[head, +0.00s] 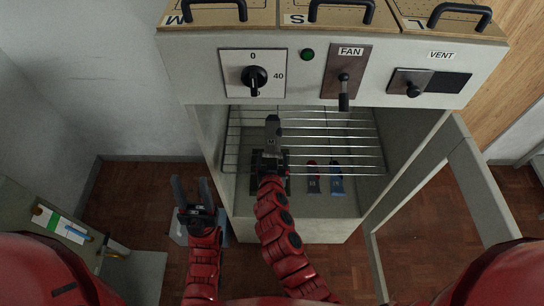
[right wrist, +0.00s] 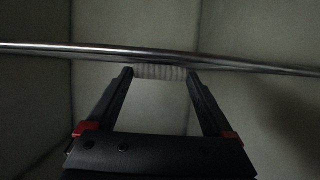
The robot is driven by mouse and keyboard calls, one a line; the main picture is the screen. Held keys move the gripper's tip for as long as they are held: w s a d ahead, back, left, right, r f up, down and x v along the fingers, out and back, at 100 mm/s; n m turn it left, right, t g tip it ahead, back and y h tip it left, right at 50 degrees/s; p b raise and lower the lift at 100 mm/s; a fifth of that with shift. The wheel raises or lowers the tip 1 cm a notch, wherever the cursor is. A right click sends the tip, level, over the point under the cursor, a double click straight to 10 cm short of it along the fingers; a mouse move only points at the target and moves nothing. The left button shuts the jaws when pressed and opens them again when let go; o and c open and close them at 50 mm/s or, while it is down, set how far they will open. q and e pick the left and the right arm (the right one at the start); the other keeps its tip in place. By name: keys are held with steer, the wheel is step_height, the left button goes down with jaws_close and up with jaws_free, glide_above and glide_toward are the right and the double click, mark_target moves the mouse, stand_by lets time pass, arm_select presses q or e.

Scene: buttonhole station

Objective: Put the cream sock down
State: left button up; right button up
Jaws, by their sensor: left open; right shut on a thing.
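The cream sock (right wrist: 160,72) shows as a ribbed pale strip between the fingertips of my right gripper (right wrist: 160,75) in the right wrist view. In the head view my right gripper (head: 271,160) is inside the open cabinet at the wire rack, shut on the sock. A greyish piece marked M (head: 273,132), apparently the sock, extends from it over the rack bars. I cannot tell whether it touches them. My left gripper (head: 194,197) is open and empty, outside the cabinet to the left.
The wire rack (head: 345,142) spans the cabinet. Red (head: 312,178) and blue (head: 336,180) labelled pieces lie below it. The cabinet front carries a dial (head: 254,79), a fan lever (head: 344,90) and a vent slider (head: 413,88). An open door frame (head: 465,190) stands at right.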

steer(key=shift+f+b, duration=0.2)
steer(key=shift+b, duration=0.15)
steer(key=o, duration=1.2)
steer(key=shift+r, duration=0.1)
